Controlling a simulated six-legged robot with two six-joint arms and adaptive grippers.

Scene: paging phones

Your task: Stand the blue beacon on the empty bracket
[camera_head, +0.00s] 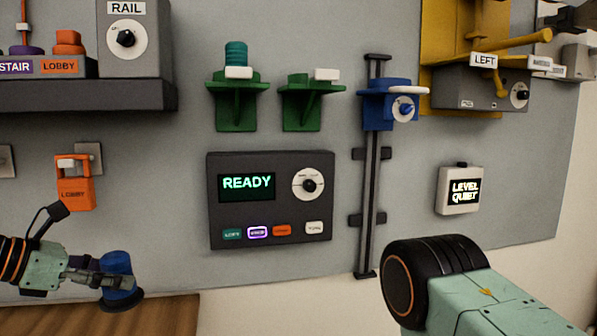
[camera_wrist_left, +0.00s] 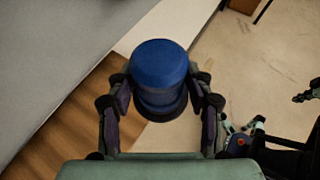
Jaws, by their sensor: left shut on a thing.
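My left gripper (camera_head: 108,282) is shut on the blue beacon (camera_head: 122,292) at the lower left of the head view, in front of the wall's lower edge. The beacon is roughly upright, with a wider dark blue rim at its bottom. In the left wrist view the blue beacon (camera_wrist_left: 158,75) sits between the two fingers of the left gripper (camera_wrist_left: 160,100). A green bracket (camera_head: 303,112) on the wall is empty, with a white tab on top. The green bracket (camera_head: 236,112) beside it bears a teal beacon (camera_head: 236,55). My right gripper is not clearly seen.
A blue bracket (camera_head: 377,115) with a dial is on a dark vertical rail (camera_head: 369,215). A dark panel (camera_head: 270,200) reading READY is below the green brackets. A dark shelf (camera_head: 85,95) and orange LOBBY tag (camera_head: 75,193) are left. My right arm fills the lower right.

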